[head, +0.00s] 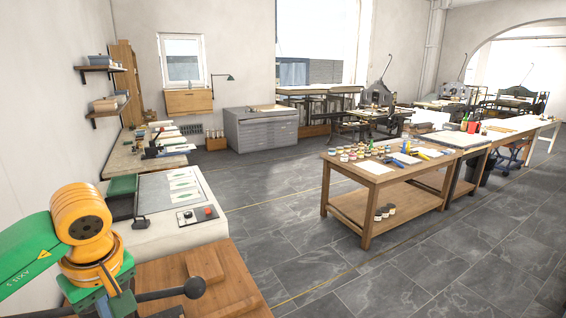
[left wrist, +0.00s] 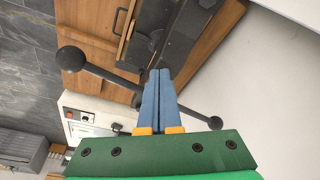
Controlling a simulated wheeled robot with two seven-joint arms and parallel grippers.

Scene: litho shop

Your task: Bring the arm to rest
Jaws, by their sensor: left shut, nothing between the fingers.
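My left arm (head: 40,245), green with orange joint rings, comes in at the lower left of the head view. It bends down over a wooden bench (head: 215,280). My left gripper (left wrist: 158,75) shows large in the left wrist view, with a green body and blue fingers. The fingers are shut together with nothing between them. They point toward a dark metal device on the wooden top; I cannot tell the exact gap. In the head view the fingers are partly cut off by the bottom edge. My right arm and gripper are not in view.
A black ball-ended lever (left wrist: 100,70) crosses close by the fingers; one ball (head: 194,288) shows in the head view. A white machine with buttons (head: 198,215) stands just beyond. A wooden table with paint pots (head: 385,170) is to the right. Grey floor between is clear.

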